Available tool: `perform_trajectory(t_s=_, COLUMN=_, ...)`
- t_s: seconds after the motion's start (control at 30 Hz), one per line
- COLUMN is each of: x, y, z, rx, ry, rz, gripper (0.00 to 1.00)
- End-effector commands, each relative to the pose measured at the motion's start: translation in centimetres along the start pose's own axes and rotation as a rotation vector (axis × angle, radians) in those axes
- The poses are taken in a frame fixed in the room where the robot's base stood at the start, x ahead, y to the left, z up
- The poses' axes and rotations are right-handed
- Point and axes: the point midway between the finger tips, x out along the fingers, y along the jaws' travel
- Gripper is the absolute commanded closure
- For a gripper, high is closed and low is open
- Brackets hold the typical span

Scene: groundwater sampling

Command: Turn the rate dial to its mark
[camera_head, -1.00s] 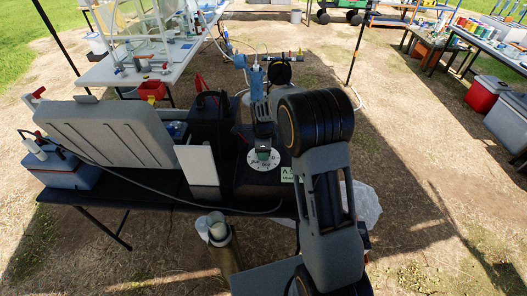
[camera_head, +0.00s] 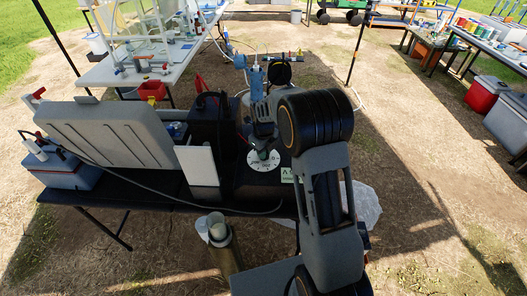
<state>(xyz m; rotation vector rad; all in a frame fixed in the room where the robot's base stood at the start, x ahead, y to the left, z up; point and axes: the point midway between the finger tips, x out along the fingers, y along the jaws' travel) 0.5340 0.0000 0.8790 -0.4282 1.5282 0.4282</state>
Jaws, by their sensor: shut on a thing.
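The rate dial (camera_head: 256,165) is a round white plate with dark marks, on top of a dark box (camera_head: 243,182) near the right end of the black table. My gripper (camera_head: 262,153) reaches down over the dial from behind, with its fingers at the dial's middle. It is shut on the dial's knob, a small greenish piece that the fingers mostly hide. The dial's target mark and the knob's pointer are too small to tell apart.
A green-and-white label (camera_head: 287,175) is beside the dial. A white panel (camera_head: 197,165), a dark case (camera_head: 208,122) and a grey open lid (camera_head: 108,132) stand to the left. A pipe (camera_head: 222,245) stands in front of the table.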

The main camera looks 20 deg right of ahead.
Motion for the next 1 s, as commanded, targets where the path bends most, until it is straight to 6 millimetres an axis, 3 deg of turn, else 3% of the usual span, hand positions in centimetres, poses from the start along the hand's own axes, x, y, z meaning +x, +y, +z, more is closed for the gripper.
perform_trajectory(t_s=0.47, x=-0.01, y=0.00, z=0.00, rx=0.107, ry=0.000, rz=0.000, gripper=1.00)
perform_trajectory(t_s=0.7, x=-0.02, y=-0.01, z=0.00, rx=0.321, ry=0.000, rz=0.000, gripper=1.00)
perform_trajectory(t_s=0.97, x=-0.01, y=-0.01, z=0.00, rx=0.363, ry=0.000, rz=0.000, gripper=1.00)
perform_trajectory(t_s=1.0, x=-0.01, y=-0.01, z=0.00, rx=0.363, ry=0.000, rz=0.000, gripper=0.86)
